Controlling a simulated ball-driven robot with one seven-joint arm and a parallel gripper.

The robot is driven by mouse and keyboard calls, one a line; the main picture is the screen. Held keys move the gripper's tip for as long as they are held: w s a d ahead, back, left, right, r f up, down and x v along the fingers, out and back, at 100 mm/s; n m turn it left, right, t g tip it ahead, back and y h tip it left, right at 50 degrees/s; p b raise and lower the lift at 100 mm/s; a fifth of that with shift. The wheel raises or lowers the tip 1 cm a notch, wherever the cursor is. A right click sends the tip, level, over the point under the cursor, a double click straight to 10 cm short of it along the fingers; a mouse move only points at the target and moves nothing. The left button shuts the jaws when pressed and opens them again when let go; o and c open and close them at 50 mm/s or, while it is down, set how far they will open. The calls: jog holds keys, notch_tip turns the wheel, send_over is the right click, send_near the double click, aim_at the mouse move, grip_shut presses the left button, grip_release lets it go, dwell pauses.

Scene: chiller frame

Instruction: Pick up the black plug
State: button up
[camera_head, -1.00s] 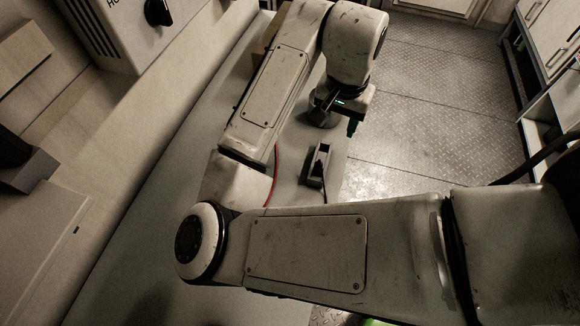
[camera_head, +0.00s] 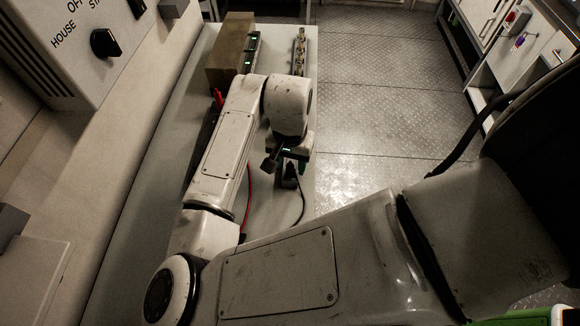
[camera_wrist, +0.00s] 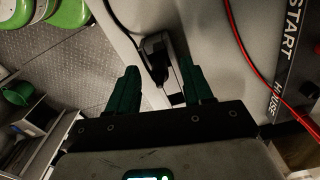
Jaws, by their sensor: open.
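The black plug (camera_wrist: 157,66) sits in a small grey holder (camera_wrist: 172,50) on the pale bench, with a black cable running off to the upper left in the wrist view. My gripper (camera_wrist: 160,74) is open. Its two green fingers appear on either side of the plug and holder in that view, and nothing is held. Whether the fingers are level with the plug, or touch it, I cannot tell. In the head view my gripper (camera_head: 285,160) is over the bench near its right edge, and the dark holder (camera_head: 289,178) is partly hidden beneath it.
A red cable (camera_head: 247,190) lies on the bench (camera_head: 170,150) beside my arm. A brown box (camera_head: 229,52) and a metal strip (camera_head: 299,52) are at the far end. A wall panel with a knob (camera_head: 105,43) stands left; open floor (camera_head: 370,110) lies right.

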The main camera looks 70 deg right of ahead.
jog(key=shift+f, duration=0.75)
jog(key=shift+c, duration=0.4)
grip_shut()
